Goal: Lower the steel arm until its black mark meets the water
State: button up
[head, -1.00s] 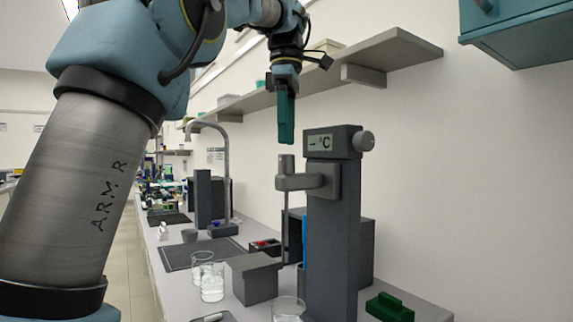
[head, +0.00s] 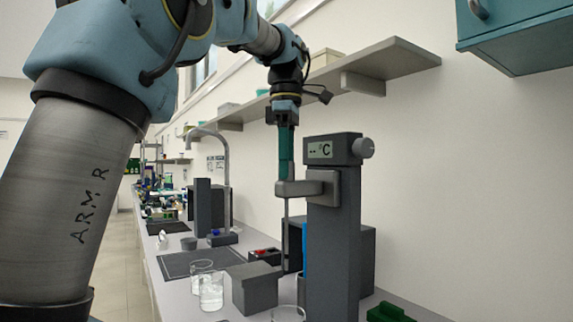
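A thin steel rod (head: 286,233) hangs upright below a grey holder (head: 297,188), which juts left from a dark grey stand (head: 333,240) with a "°C" display. I take the rod for the steel arm. My gripper (head: 286,176) points straight down at the holder; its teal fingers cover the rod's steel top. I see the fingers edge-on, so I cannot tell if they grip it. A glass beaker (head: 211,291) seems to hold clear liquid. Another glass vessel (head: 288,314) at the bottom edge is cut off; its contents are hidden.
A grey block (head: 256,289) stands left of the stand's foot. Another beaker (head: 201,267) stands behind the first. A tap (head: 225,165) rises farther back. A wall shelf (head: 385,65) runs behind my wrist, and a teal cabinet (head: 515,40) hangs upper right.

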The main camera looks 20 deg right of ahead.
grip_shut()
dwell(0.9)
